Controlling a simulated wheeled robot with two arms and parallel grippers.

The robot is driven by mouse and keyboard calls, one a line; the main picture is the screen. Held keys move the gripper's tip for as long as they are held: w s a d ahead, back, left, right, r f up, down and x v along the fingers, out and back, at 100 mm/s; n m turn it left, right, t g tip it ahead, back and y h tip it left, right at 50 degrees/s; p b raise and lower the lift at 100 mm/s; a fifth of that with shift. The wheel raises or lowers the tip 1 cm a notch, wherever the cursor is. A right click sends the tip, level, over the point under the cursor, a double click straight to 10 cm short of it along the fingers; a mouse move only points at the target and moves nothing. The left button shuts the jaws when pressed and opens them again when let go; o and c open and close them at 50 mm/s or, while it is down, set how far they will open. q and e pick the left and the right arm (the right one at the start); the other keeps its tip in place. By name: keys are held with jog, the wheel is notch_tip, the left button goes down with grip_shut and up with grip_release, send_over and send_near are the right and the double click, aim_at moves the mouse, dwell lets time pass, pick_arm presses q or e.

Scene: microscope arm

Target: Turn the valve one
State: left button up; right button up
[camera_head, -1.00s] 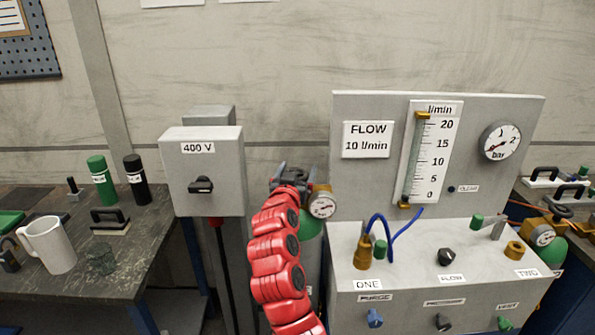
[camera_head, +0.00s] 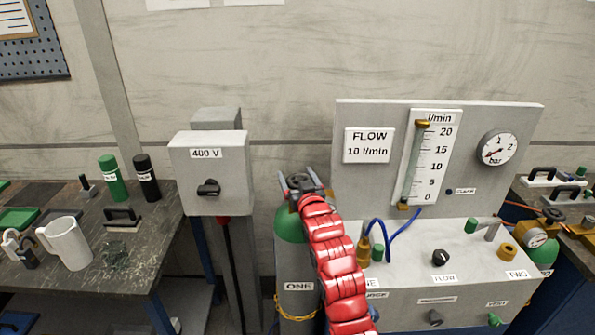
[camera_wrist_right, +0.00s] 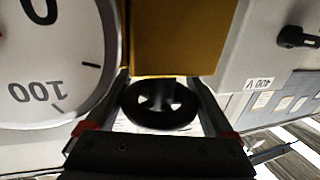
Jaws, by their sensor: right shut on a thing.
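Cylinder ONE (camera_head: 297,272) is a grey gas cylinder with a green shoulder and a "ONE" label, standing left of the flow panel. Its valve is a black spoked handwheel (camera_wrist_right: 160,104) in the right wrist view, below a brass block (camera_wrist_right: 175,35). My right gripper (camera_head: 304,182) is at the top of the cylinder, with one finger on each side of the handwheel, shut on it. In the head view the gripper and my red arm hide most of the valve and its gauge. A large gauge face (camera_wrist_right: 50,60) fills the left of the wrist view. My left gripper is not in view.
The grey 400 V switch box (camera_head: 208,172) stands close on the left. The flow panel (camera_head: 365,200) is close on the right, with blue hoses (camera_head: 400,240) near my arm. A workbench (camera_head: 170,215) holds a white mug (camera_head: 70,245).

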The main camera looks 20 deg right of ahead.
jog(key=o, duration=1.1)
jog(key=shift+s+a+p, duration=0.15)
jog(key=shift+s+p, duration=2.5)
jog(key=shift+s, duration=6.1)
